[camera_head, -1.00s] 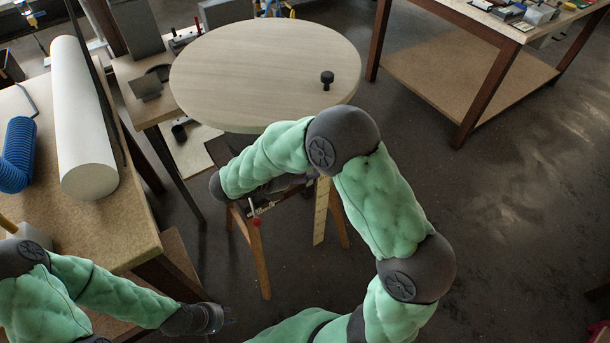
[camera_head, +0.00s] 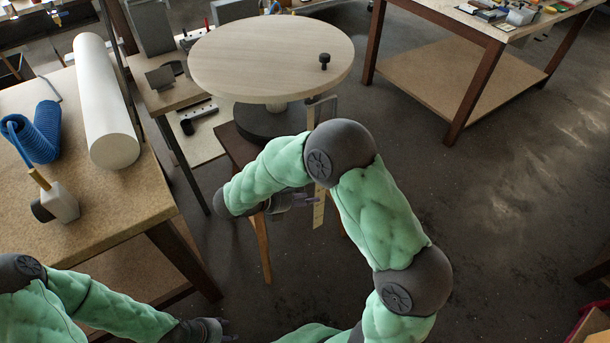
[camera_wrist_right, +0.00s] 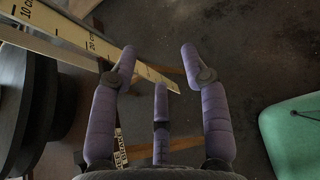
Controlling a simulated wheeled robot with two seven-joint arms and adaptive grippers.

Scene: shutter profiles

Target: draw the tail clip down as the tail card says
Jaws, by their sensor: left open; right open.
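A pale strip with centimetre marks (camera_head: 319,207) hangs below the round table in the head view. It also crosses the right wrist view (camera_wrist_right: 100,45) slantwise, passing behind one finger. My right gripper (camera_head: 311,199) is open and empty beside the strip's lower part. In the wrist view its fingers (camera_wrist_right: 159,72) are spread, with the strip's end between them; I cannot tell whether they touch. A small label with dark lettering (camera_wrist_right: 119,148) is partly hidden by the fingers and not readable. I cannot make out a tail clip. My left gripper (camera_head: 226,330) is open and empty, low at the left.
The round table (camera_head: 265,60) carries a small black knob (camera_head: 324,61). A workbench (camera_head: 95,205) at left holds a white roll (camera_head: 106,105), a blue coiled hose (camera_head: 38,132) and a pale block-like tool (camera_head: 62,203). Another table (camera_head: 470,30) stands at upper right. Open floor lies at right.

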